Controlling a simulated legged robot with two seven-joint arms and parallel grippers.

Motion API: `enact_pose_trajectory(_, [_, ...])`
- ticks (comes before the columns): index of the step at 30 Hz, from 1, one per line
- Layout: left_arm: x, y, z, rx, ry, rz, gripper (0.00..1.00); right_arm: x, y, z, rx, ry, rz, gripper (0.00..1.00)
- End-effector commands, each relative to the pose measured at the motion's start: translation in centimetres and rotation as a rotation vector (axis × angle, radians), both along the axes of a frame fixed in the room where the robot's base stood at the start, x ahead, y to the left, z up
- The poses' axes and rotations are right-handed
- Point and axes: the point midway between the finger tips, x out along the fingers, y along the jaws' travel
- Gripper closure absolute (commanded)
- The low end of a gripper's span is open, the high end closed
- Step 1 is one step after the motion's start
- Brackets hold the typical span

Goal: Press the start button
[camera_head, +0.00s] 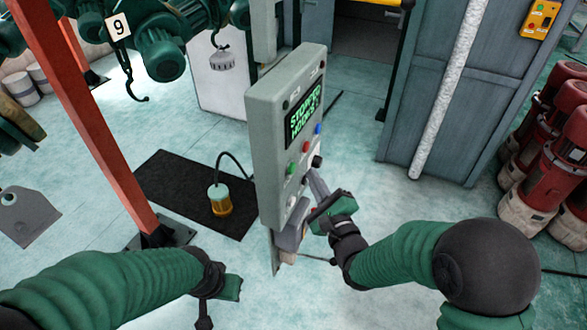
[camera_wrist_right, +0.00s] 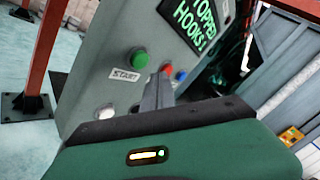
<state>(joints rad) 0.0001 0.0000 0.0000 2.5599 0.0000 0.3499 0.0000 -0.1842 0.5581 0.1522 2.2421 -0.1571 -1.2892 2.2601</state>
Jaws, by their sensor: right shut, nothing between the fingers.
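A grey control box (camera_head: 262,110) on a post has a screen (camera_head: 303,118) with green text that reads STOPPED. The green button (camera_head: 291,168) is on its front face. In the right wrist view, the green button (camera_wrist_right: 138,58) sits above a START label (camera_wrist_right: 126,75). My right gripper (camera_head: 314,176) is shut and empty, its fingertips close in front of the lower panel. In the wrist view, the fingertips (camera_wrist_right: 160,82) appear right of and below the green button; contact cannot be told. My left gripper (camera_head: 222,288) is low at the left, away from the box; its fingers are unclear.
A red button (camera_head: 306,145), a blue button (camera_head: 317,128) and a black knob (camera_head: 317,161) are near the green one. A red post (camera_head: 85,120) and hanging hooks stand left. A yellow lamp-like pendant (camera_head: 219,200) lies on a dark mat. Red cylinders (camera_head: 545,150) stand right.

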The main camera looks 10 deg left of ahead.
Motion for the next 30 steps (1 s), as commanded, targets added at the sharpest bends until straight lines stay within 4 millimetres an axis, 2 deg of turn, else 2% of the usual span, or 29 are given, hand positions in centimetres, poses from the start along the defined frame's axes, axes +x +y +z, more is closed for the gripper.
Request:
enact_pose_trajectory(7, [0.0,0.0,-0.3,0.0,0.0,0.0,0.69,0.4,1.5,-0.1,0.001,0.001,0.001,1.0])
enact_pose_trajectory(30, [0.0,0.0,-0.3,0.0,0.0,0.0,0.69,0.5,1.5,0.0,-0.001,0.001,0.0,1.0])
